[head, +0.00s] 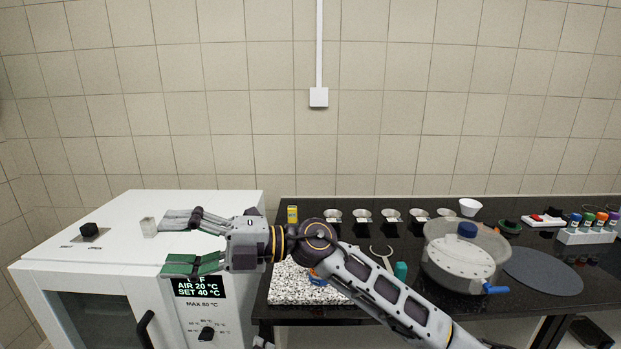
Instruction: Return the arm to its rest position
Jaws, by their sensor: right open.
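My right arm (385,292) comes in from the lower right and stretches left across the front of the dark bench. My right gripper (172,244) is at its end, pointing left, in front of the white oven's top and front edge. Its two fingers are wide apart, the upper one grey and the lower one with a green pad. Nothing shows between them. The forearm hides part of the speckled slab and bench. My left gripper does not show.
The white oven (60,262) stands at left with a black knob (89,230) and a small pale block (149,227) on top. The bench holds a speckled slab (290,290), several small bowls, a lidded round vessel (460,262), a grey disc (542,272) and a tube rack (586,237).

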